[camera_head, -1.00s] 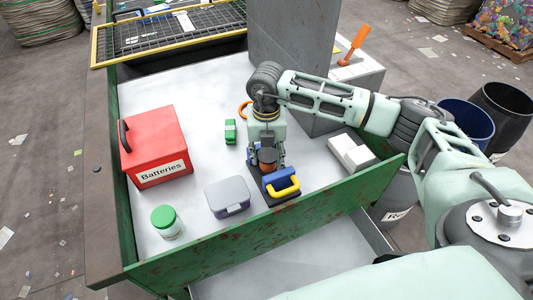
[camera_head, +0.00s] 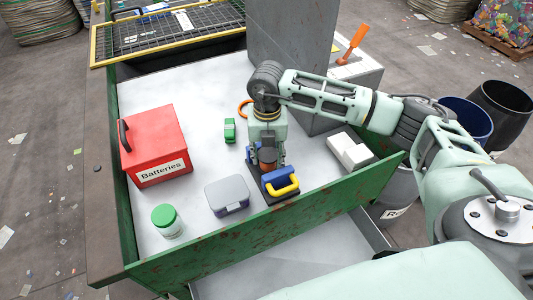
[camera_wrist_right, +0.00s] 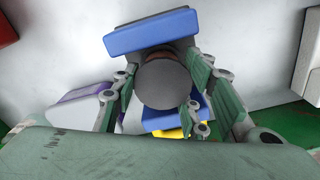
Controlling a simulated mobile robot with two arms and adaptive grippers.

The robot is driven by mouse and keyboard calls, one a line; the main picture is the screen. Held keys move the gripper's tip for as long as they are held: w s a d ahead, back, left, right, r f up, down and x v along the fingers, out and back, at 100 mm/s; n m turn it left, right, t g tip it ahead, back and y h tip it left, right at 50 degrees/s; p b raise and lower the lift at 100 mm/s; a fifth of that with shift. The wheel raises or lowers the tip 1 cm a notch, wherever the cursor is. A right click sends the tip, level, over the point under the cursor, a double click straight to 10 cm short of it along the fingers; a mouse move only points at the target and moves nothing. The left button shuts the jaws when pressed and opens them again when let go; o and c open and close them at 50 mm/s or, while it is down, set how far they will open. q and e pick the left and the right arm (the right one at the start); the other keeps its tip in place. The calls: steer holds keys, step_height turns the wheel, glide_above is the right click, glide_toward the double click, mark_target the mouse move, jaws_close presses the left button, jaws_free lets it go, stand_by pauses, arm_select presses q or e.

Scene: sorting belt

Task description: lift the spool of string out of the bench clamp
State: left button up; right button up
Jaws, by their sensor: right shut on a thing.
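The bench clamp (camera_head: 281,179) has blue jaws, a yellow handle and a dark base, and stands on the worktable near its front edge. The spool of string (camera_head: 267,154) is brown with a dark round end and sits upright at the clamp. In the right wrist view the spool (camera_wrist_right: 163,84) shows end-on between the clamp's two blue jaws (camera_wrist_right: 151,32). My right gripper (camera_head: 266,158) reaches down from above and is shut on the spool, a finger on each side. The spool's lower part is hidden. My left gripper is not in view.
A grey-purple box (camera_head: 227,195) stands just left of the clamp, with a green-lidded jar (camera_head: 167,220) beyond it. A red batteries box (camera_head: 156,146), a small green object (camera_head: 229,130) and white blocks (camera_head: 349,151) are also on the table. A green wall (camera_head: 300,209) edges the front.

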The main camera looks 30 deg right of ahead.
mark_target(267, 154)
steer(key=shift+r+p, duration=2.45)
steer(key=shift+r, duration=1.75)
